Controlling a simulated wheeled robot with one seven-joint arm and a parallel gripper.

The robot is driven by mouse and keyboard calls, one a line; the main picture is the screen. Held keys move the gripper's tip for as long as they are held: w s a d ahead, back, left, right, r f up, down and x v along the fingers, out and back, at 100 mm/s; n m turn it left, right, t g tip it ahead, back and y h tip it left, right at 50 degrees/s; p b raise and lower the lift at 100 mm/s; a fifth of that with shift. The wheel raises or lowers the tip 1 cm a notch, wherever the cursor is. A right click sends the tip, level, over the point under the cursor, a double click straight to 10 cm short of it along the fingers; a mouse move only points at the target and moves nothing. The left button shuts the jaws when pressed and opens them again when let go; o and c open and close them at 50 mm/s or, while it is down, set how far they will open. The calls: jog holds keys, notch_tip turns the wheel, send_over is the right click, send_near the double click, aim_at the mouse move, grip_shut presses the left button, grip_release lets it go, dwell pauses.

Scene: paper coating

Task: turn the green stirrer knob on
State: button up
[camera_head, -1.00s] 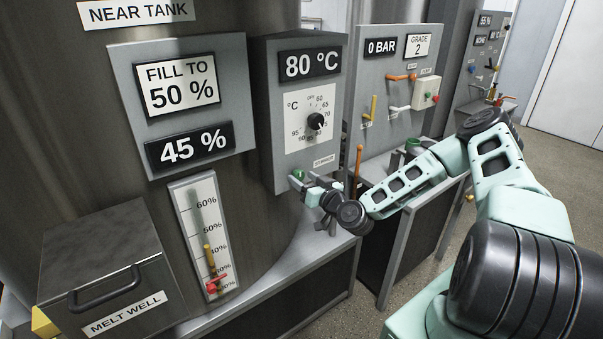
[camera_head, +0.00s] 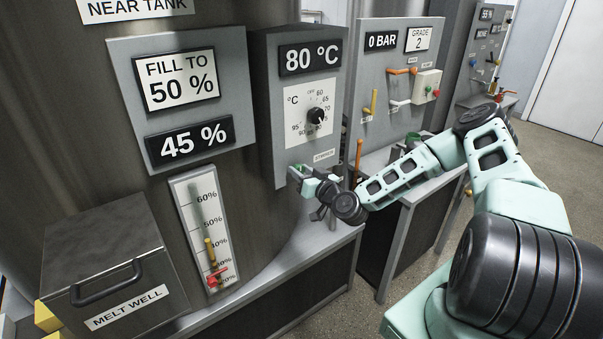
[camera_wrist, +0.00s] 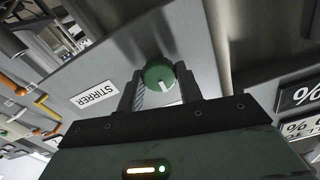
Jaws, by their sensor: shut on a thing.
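The green stirrer knob (camera_wrist: 158,74) is round with a pale pointer mark, on the grey panel beside the STIRRER label (camera_wrist: 95,94) in the wrist view. My gripper (camera_wrist: 160,88) is shut on the knob, with one finger on each side of it. In the head view my gripper (camera_head: 300,172) is at the lower edge of the 80 °C control box (camera_head: 268,120), and it hides the knob there. The STIRRER label (camera_head: 324,155) sits just above my gripper.
A black temperature dial (camera_head: 316,116) is above on the same box. A level gauge (camera_head: 194,200) with a red lever and the melt well (camera_head: 110,245) are to the left. A panel with orange, yellow and white levers (camera_head: 398,104) stands to the right.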

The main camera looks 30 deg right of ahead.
jog(key=m+b, duration=0.7)
jog(key=m, duration=0.4)
jog(key=shift+d+m, duration=0.1)
jog(key=shift+m, duration=0.2)
dwell(0.3)
jog(key=o, duration=1)
